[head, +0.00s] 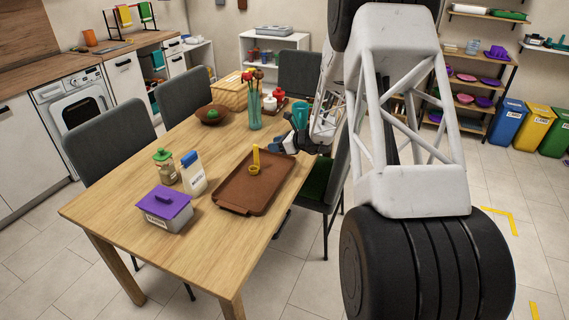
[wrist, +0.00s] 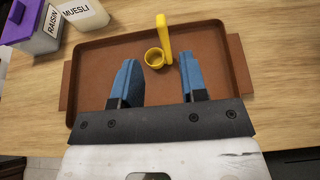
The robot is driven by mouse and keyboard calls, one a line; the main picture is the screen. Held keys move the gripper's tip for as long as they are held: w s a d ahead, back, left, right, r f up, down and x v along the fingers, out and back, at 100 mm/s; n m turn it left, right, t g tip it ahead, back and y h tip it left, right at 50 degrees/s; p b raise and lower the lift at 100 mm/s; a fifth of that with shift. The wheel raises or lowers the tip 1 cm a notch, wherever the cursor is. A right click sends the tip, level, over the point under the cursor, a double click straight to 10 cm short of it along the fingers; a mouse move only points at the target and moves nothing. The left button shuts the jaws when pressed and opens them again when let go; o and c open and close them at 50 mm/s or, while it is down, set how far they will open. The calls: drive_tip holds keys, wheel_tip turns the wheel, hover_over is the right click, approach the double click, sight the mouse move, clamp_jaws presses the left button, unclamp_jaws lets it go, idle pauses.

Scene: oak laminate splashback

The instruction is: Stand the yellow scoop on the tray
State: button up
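The yellow scoop (head: 254,168) is on the brown tray (head: 231,198), with its cup down on the tray floor and its handle pointing up. The scoop also shows in the wrist view (wrist: 166,45), near the tray's far rim; the tray (wrist: 100,46) fills the middle of that view. My gripper (head: 279,147) is at the tray's right side in the head view. In the wrist view my gripper (wrist: 158,66) has its two blue fingers wide apart with nothing between them. The scoop lies just beyond the fingertips, and I see no contact.
A purple-lidded box (head: 163,208), a muesli container (head: 194,175) and a green-lidded jar (head: 164,168) stand left of the tray.

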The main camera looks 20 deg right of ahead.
drive_tip(key=s+a+r+n+g+h, duration=0.1)
drive_tip(key=s+a+r+n+g, duration=0.1)
drive_tip(key=s+a+r+n, duration=0.5)
drive_tip(key=s+a+r+n+g, duration=0.25)
drive_tip(key=s+r, duration=0.25)
drive_tip(key=s, duration=0.4)
drive_tip(key=s+a+r+n+g+h, duration=0.1)
drive_tip(key=s+a+r+n+g, duration=0.1)
drive_tip(key=s+a+r+n, duration=0.5)
drive_tip(key=s+r+n+h, duration=0.1)
drive_tip(key=s+n+h, duration=0.2)
drive_tip(key=s, duration=1.3)
drive_tip(key=s+d+r+n+h, duration=0.1)
drive_tip(key=s+n+h, duration=0.3)
drive_tip(key=s, duration=1.2)
drive_tip(key=shift+s+d+r+n+h, duration=0.25)
drive_tip(key=shift+r+n, duration=0.25)
drive_tip(key=shift+n, duration=1.15)
